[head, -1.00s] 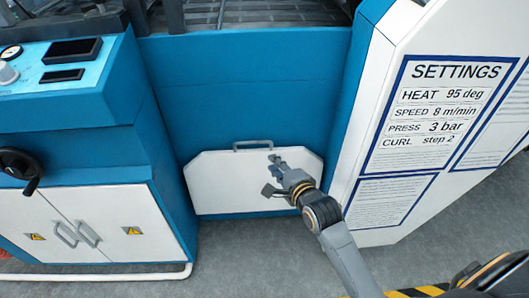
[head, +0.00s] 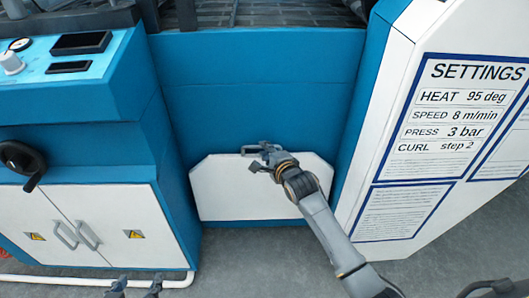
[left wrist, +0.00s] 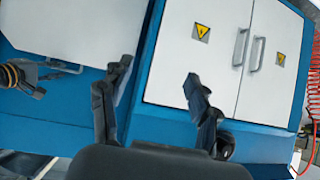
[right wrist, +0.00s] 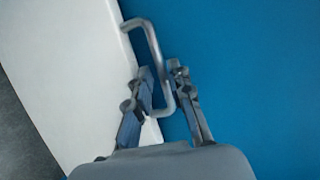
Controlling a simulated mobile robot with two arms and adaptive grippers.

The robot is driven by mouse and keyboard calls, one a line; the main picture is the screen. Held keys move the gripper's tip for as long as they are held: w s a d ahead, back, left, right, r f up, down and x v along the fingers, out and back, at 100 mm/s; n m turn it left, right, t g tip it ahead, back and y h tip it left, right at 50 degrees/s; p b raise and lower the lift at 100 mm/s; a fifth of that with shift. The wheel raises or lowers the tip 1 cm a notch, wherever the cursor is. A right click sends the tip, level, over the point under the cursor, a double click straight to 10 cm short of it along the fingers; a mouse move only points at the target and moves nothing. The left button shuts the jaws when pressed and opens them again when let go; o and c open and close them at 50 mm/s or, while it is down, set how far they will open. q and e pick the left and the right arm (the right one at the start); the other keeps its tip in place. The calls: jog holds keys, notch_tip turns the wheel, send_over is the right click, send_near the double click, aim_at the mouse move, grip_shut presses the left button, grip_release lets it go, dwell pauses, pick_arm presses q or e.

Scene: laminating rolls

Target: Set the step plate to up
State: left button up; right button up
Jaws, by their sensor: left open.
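The step plate (head: 240,197) is a white panel with clipped upper corners, standing upright low against the blue machine front. Its grey bar handle (right wrist: 150,42) is at the top edge. My right gripper (head: 257,156) is at this handle and partly covers it. In the right wrist view its fingers (right wrist: 160,72) are partly apart, with the handle bar between them; firm contact does not show. My left gripper (head: 136,284) is low at the bottom edge of the head view. In the left wrist view its fingers (left wrist: 156,72) are wide apart and empty.
A white cabinet (head: 110,225) with two handles and warning signs stands at the left, below a control panel (head: 75,60) and a black knob (head: 22,160). A slanted white side panel (head: 400,130) with a SETTINGS sign (head: 465,110) stands at the right.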

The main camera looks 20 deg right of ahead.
jog(key=shift+w+f, duration=0.1)
jog(key=shift+w, duration=0.35)
pick_arm(q)
jog(key=shift+w+d+r+t, duration=0.25)
jog(key=shift+w+r+t, duration=0.25)
jog(key=shift+w+r, duration=0.1)
pick_arm(e)
jog(key=shift+c, duration=0.3)
grip_shut()
pick_arm(q)
jog(key=s+f+g, duration=0.1)
jog(key=s+a+f+g, duration=0.1)
jog(key=s+f+g+p, duration=0.1)
jog(key=s, duration=0.1)
jog(key=shift+a+f+y, duration=0.15)
jog(key=shift+a+y, duration=0.1)
jog(key=shift+y, duration=0.05)
pick_arm(e)
jog(key=shift+s+a+f+t, duration=0.1)
jog(key=shift+s+a+t, duration=0.1)
jog(key=shift+s, duration=0.35)
jog(key=shift+s+a+t, duration=0.1)
jog(key=shift+s+a, duration=0.05)
jog(key=shift+s, duration=0.4)
